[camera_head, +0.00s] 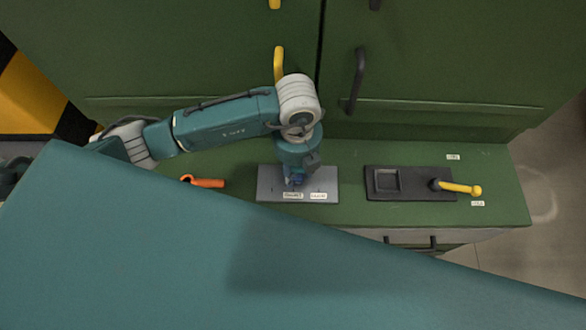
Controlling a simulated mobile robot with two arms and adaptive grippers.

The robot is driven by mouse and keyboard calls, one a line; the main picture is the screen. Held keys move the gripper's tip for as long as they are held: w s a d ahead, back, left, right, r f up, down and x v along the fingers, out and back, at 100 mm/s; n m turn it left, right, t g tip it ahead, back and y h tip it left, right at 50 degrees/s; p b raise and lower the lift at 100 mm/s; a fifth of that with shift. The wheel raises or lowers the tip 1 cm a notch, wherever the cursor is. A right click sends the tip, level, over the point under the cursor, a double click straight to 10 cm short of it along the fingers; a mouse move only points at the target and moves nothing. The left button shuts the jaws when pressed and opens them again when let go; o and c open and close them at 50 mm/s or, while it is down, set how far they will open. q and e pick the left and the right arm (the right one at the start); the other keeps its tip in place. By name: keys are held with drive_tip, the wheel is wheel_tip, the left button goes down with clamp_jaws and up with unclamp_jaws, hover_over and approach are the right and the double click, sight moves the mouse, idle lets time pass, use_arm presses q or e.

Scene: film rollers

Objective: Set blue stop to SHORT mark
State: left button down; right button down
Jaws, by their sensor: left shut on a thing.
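The blue stop (295,181) is a small blue piece on a grey plate (266,190) on the green bench. My left gripper (296,176) points down over the plate and is shut on the blue stop, largely hiding it. Two white labels sit at the plate's front edge: a left one (292,196) and a right one (318,196). Their print is too small to read surely. The stop stands nearer the left label. My right gripper is not in view.
A black fixture (410,196) with a square recess and a yellow-handled lever (462,188) stands to the right. An orange tool (204,182) lies left of the plate. Green cabinets with yellow (279,64) and black (356,80) handles rise behind the bench.

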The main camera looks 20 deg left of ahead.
use_arm(q)
drive_tip(key=c, duration=1.4)
unclamp_jaws()
drive_tip(key=shift+a, duration=0.15)
drive_tip(key=shift+o, duration=1.1)
drive_tip(key=shift+a, duration=0.15)
drive_tip(key=shift+s+a, duration=0.1)
drive_tip(key=shift+a, duration=0.05)
drive_tip(key=shift+d+r, duration=0.2)
drive_tip(key=shift+r, duration=0.1)
wheel_tip(320, 180, up, 12)
drive_tip(key=shift+a+f, duration=0.2)
drive_tip(key=shift+f, duration=0.05)
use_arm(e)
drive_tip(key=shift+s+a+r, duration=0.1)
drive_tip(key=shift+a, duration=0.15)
